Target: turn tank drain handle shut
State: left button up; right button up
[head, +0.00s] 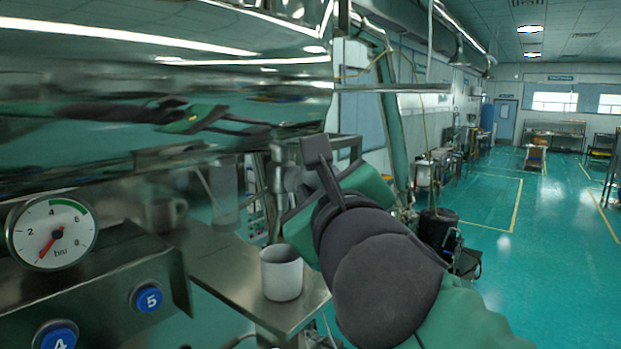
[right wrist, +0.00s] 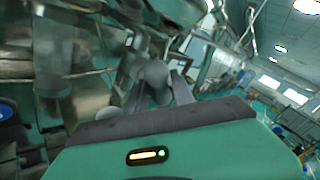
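The steel tank (head: 160,120) fills the upper left of the head view. Below its right end is a grey drain fitting (head: 287,178), partly hidden by my right arm. In the right wrist view a rounded grey part of the drain fitting (right wrist: 156,74) shows just beyond my right gripper (right wrist: 158,88). The two fingers are apart, on either side of that part; I cannot tell whether they touch it. The handle's own shape and angle are not clear. My left gripper is not in view.
A white cup (head: 282,273) stands on a small steel shelf (head: 225,283) below the fitting. A pressure gauge (head: 52,233) and blue numbered buttons (head: 148,298) are on the panel at left. A dark bin (head: 438,232) stands beyond my arm. Open green floor (head: 540,240) lies to the right.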

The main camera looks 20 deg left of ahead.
jog(key=shift+w+d+f, duration=0.1)
jog(key=shift+w, duration=0.3)
jog(key=shift+c, duration=1.1)
jog(key=shift+s+a, duration=0.2)
jog(key=shift+a, duration=0.15)
grip_shut()
jog(key=shift+d, duration=0.1)
